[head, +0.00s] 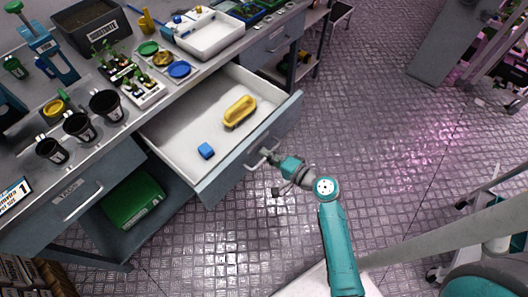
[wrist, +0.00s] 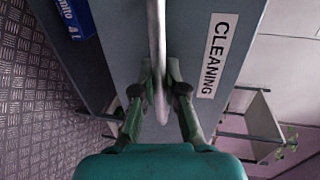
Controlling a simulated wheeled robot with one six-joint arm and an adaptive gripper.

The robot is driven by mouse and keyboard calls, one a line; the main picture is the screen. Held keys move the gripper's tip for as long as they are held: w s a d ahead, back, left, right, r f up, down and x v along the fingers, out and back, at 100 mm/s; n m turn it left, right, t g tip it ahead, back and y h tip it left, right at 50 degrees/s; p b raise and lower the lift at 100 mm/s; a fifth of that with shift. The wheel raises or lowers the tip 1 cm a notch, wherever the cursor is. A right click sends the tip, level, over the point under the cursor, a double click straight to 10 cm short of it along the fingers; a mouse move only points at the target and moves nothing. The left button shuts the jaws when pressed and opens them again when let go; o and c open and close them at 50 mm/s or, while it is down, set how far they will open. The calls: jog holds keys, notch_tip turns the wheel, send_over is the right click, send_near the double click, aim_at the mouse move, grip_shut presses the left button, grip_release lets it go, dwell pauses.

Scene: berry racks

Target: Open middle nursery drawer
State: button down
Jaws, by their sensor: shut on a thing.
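The middle nursery drawer (head: 207,187) stands pulled far out of the bench in the head view. My gripper (head: 268,159) is at the bar handle on the drawer's front. In the wrist view my gripper (wrist: 160,75) has one finger on each side of the pale handle bar (wrist: 155,30) and is shut on it. A CLEANING label (wrist: 218,55) is on the drawer front beside the handle.
The bench top (head: 100,149) carries black pots, seedling trays, blue and green lids and a white tray (head: 210,35). A closed drawer (head: 75,200) is at left, another (head: 270,42) at right. A green crate (head: 133,200) sits below. The metal floor (head: 350,110) to the right is clear.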

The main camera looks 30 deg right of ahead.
jog(key=c, duration=1.2)
grip_release()
jog(key=v, duration=1.2)
jog(key=shift+f, duration=0.1)
